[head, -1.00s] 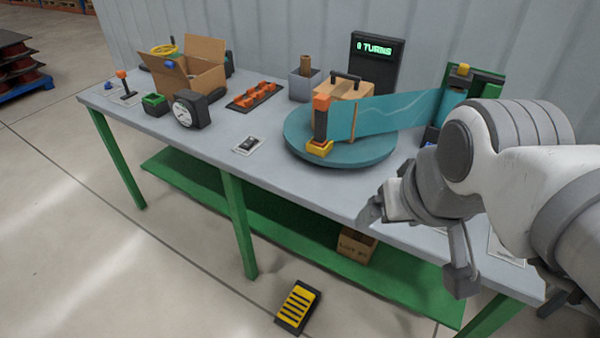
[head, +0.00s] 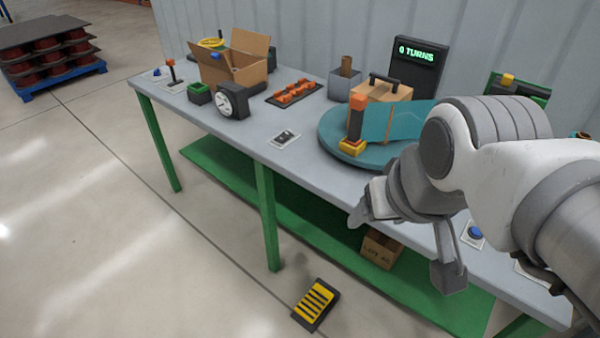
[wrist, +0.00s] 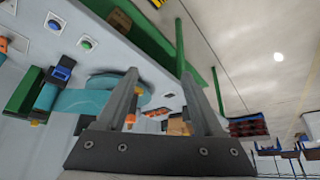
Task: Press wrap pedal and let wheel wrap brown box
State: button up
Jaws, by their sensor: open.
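The wrap pedal (head: 316,303), black with yellow stripes, lies on the floor in front of the table. The brown box (head: 392,93) with a dark handle stands on the round teal wheel (head: 337,148). Teal film (head: 376,122) runs from an orange-topped post (head: 356,118) at the wheel's front across the box's front. The wheel also shows in the wrist view (wrist: 80,100). My gripper (head: 404,252) is open and empty at the table's front edge, above and right of the pedal. Its fingers are apart in the wrist view (wrist: 160,80). My arm hides the wheel's right side.
A display (head: 416,55) reads 0 TURNS. An open carton (head: 235,65), a gauge (head: 233,100) and an orange-part tray (head: 293,93) stand on the table (head: 240,130). A LOT box (head: 382,248) sits on the green shelf (head: 325,235). The floor left of the pedal is clear.

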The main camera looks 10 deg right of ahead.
grip_shut()
dwell(1.4)
